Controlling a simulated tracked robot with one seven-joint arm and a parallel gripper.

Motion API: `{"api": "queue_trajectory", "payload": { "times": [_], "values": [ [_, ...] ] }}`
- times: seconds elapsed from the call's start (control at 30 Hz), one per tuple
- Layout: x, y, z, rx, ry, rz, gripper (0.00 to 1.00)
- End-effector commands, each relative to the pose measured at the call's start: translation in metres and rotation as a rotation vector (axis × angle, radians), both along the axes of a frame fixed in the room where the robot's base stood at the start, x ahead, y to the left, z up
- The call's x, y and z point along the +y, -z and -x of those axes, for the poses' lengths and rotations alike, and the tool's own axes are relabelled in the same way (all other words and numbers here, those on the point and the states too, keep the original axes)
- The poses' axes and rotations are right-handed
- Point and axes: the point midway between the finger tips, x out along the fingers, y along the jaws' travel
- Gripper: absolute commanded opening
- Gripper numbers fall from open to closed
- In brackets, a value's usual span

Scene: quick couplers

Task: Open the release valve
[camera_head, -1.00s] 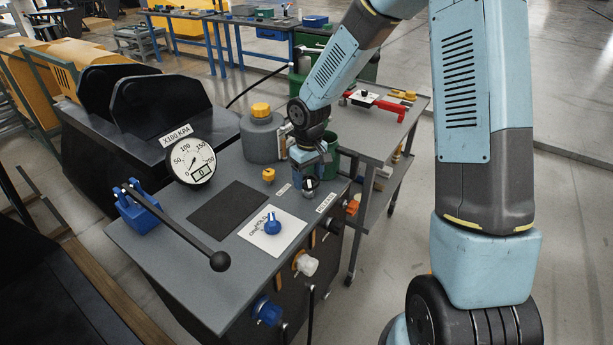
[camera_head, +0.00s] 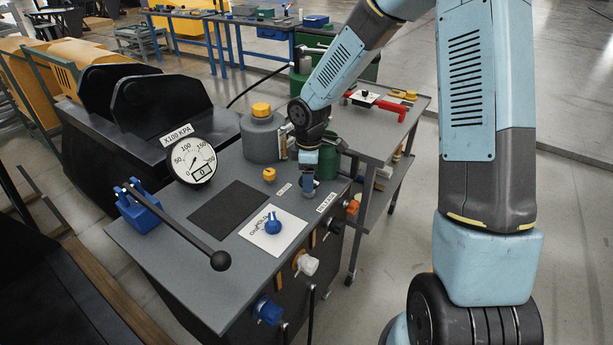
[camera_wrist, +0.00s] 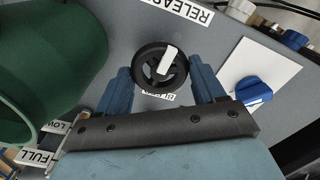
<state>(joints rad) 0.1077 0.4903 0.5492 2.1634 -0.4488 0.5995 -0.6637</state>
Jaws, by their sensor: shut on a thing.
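The release valve is a round black handwheel with a white pointer bar (camera_wrist: 168,60), beside the white RELEASE label (camera_wrist: 186,10) in the wrist view. My gripper (camera_wrist: 160,70) has its blue fingers on either side of the wheel's rim, shut on it. In the head view my gripper (camera_head: 308,186) reaches down to the right edge of the grey bench top, and it hides the valve there. The RELEASE label (camera_head: 326,202) shows just in front of it. The gauge (camera_head: 193,160) has a small display that appears to read 0.
A green cylinder (camera_wrist: 50,60) stands close to my gripper. A blue knob on a white plate (camera_head: 272,224) sits in front. A grey canister with yellow cap (camera_head: 262,135) stands behind left. A long black lever (camera_head: 180,225) lies across the left side.

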Motion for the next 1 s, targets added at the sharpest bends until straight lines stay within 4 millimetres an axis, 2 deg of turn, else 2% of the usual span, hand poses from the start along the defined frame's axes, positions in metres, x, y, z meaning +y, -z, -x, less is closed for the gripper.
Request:
{"api": "queue_trajectory", "payload": {
  "times": [0.3, 0.73, 0.77, 1.0],
  "values": [
    [-0.0025, -0.0018, -0.0041, -0.007, -0.074, 0.001, 0.38],
    [-0.003, -0.0019, -0.0047, -0.009, -0.08, 0.002, 0.38],
    [-0.003, -0.0018, -0.0047, -0.009, -0.08, 0.002, 0.72],
    [-0.0017, -0.001, -0.0027, -0.005, -0.081, 0.002, 0.94]
  ]
}}
